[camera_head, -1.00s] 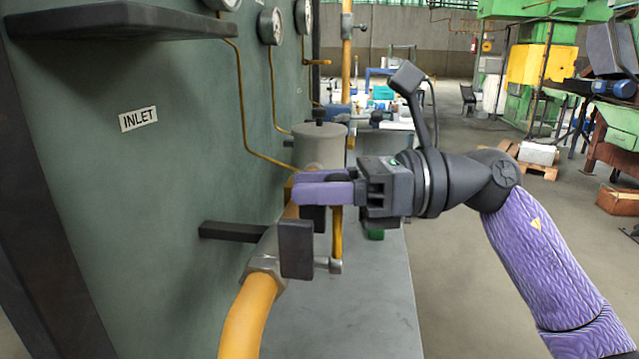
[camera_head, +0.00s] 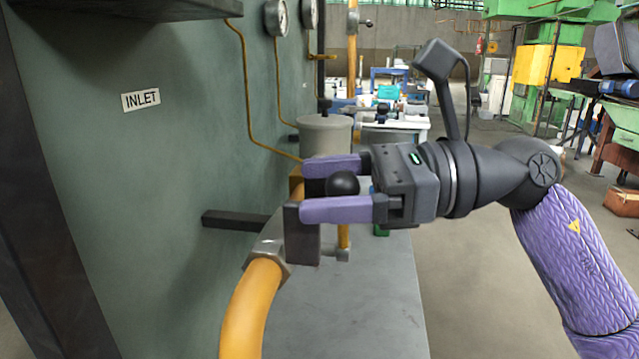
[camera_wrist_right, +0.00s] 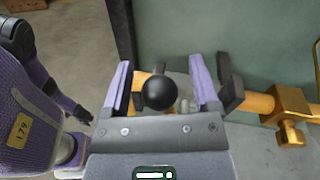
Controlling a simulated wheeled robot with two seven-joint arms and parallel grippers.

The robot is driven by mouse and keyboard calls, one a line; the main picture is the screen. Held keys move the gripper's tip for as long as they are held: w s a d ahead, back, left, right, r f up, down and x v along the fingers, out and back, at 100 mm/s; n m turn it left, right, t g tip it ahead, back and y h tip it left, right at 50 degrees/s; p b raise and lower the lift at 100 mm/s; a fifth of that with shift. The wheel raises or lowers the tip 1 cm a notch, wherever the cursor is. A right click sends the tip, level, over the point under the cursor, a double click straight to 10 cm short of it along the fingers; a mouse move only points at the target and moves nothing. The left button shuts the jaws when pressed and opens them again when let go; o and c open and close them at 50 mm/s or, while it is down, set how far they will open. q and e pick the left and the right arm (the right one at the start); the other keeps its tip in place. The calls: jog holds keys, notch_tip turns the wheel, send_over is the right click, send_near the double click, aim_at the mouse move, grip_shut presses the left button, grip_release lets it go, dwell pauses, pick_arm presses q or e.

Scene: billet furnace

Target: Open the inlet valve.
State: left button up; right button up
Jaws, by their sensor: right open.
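The inlet valve has a yellow lever (camera_head: 343,236) topped by a black ball knob (camera_head: 343,184), on the yellow pipe (camera_head: 250,310) below the INLET label (camera_head: 141,99). The lever stands upright. My right gripper (camera_head: 306,190) is open, with its purple fingers on either side of the knob. In the right wrist view the knob (camera_wrist_right: 159,93) sits between the spread fingers, with a visible gap on both sides.
A green panel wall (camera_head: 80,190) stands close on the left, with a dark bar (camera_head: 235,220) sticking out beside the pipe. Gauges (camera_head: 276,17) and thin pipes are above. A grey bench top (camera_head: 350,310) lies below. Open floor (camera_head: 480,260) is on the right.

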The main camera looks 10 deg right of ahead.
pick_arm(q)
jog(key=shift+s, duration=0.3)
pick_arm(e)
jog(key=s+d, duration=0.1)
jog(key=d, duration=0.8)
jog(key=shift+r, duration=0.35)
